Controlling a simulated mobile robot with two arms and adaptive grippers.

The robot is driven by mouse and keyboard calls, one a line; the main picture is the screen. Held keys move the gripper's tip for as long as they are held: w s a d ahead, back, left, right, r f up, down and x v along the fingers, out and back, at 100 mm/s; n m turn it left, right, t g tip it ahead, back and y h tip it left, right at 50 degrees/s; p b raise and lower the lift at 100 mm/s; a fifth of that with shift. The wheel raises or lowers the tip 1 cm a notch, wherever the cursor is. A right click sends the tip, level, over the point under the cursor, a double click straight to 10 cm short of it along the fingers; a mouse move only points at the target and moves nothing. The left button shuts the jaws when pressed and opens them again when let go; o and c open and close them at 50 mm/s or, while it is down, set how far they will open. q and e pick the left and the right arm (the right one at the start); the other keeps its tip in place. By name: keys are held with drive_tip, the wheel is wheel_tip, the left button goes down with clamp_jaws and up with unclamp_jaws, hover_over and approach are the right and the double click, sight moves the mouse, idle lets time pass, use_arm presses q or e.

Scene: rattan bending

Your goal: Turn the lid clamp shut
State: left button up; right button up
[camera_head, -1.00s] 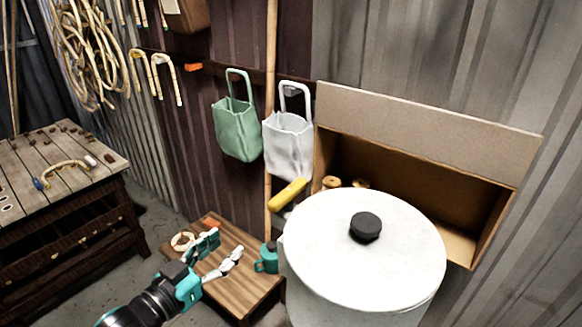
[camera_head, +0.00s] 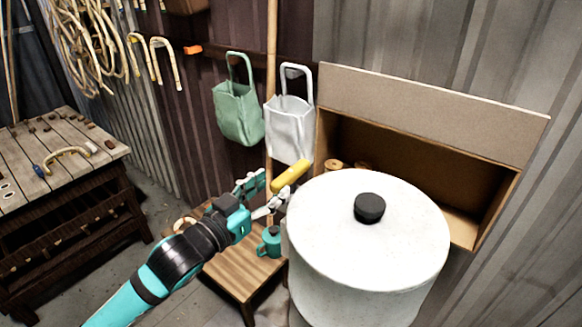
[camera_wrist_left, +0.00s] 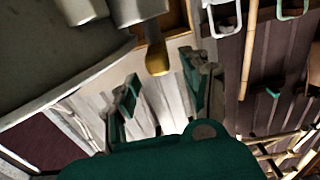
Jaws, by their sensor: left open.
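The lid clamp's yellow handle (camera_head: 291,176) sticks out at the left edge of the big white pot (camera_head: 335,305), tilted up to the right. It also shows end-on in the left wrist view (camera_wrist_left: 157,61). The pot's white lid (camera_head: 400,225) has a black knob (camera_head: 369,208) and sits on top. My left gripper (camera_head: 271,189) is open and empty, just left of the handle, with its fingers pointing at it. In the left wrist view the handle lies beyond and between the fingertips, apparently untouched. My right gripper is not in view.
A low wooden stool (camera_head: 240,275) with a teal can (camera_head: 271,242) stands below my left gripper. An open box (camera_head: 425,115) stands behind the pot. Green (camera_head: 238,115) and white (camera_head: 289,130) bags hang on the wall. A workbench (camera_head: 70,165) is at left.

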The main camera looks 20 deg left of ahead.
sight(291, 171)
use_arm(q)
drive_tip(key=p+x, duration=0.1)
drive_tip(key=x, duration=0.5)
drive_tip(key=shift+w+r+p, duration=0.1)
drive_tip(key=shift+w+p, duration=0.1)
drive_tip(key=shift+p, duration=0.15)
drive_tip(key=shift+w+d, duration=0.15)
drive_tip(key=shift+w, duration=0.35)
drive_tip(key=shift+c, duration=0.5)
clamp_jaws()
